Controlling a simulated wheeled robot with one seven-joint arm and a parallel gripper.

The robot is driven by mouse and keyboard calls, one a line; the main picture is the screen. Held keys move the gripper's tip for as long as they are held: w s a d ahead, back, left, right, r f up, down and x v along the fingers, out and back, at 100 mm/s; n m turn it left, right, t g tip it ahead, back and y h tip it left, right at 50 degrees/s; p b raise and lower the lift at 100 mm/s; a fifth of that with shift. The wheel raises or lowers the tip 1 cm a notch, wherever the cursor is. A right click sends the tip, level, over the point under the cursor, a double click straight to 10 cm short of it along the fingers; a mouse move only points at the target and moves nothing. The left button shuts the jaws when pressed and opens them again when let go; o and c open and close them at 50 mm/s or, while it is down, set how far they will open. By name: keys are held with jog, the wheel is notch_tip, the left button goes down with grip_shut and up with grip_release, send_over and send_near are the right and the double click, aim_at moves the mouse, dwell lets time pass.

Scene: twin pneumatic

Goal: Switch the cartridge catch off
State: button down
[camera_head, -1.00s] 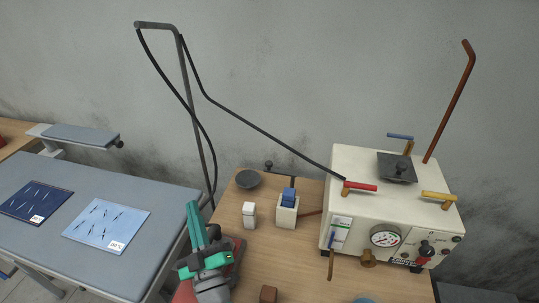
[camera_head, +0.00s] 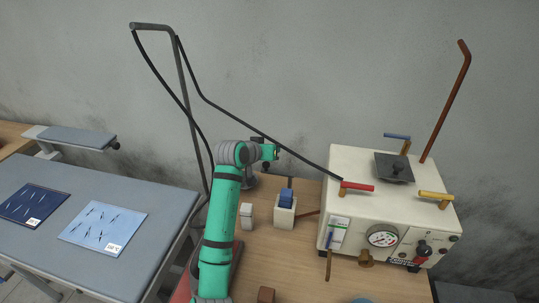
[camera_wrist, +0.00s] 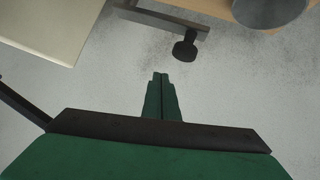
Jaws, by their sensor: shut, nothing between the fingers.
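No part is plainly marked as the cartridge catch. A white block with a blue tilted top (camera_head: 286,198) stands on the wooden table, left of the cream machine; whether it is the cartridge holder I cannot tell. A black knob on a grey bracket (camera_wrist: 185,48) shows at the table's back edge in the wrist view. My gripper (camera_head: 276,152) is over the back of the table, near that knob and behind the blue-topped block. In the wrist view my gripper's fingers (camera_wrist: 160,76) are together and empty, apart from the knob in the picture.
The cream machine (camera_head: 345,165) has red, yellow and blue levers, a gauge (camera_head: 383,236) and a black-and-red knob (camera_head: 424,249). A black hose (camera_head: 265,134) hangs behind.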

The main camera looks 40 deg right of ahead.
notch_tip(320, 180, up, 9)
jog(key=a+m+g+y, duration=0.1)
jog(key=a+g+y, duration=0.1)
jog(key=y, duration=0.5)
jog(key=shift+a+y, duration=0.15)
jog(key=shift+y, duration=0.15)
notch_tip(320, 180, down, 10)
jog(key=shift+a, duration=0.2)
dwell(0.4)
jog(key=shift+d, duration=0.1)
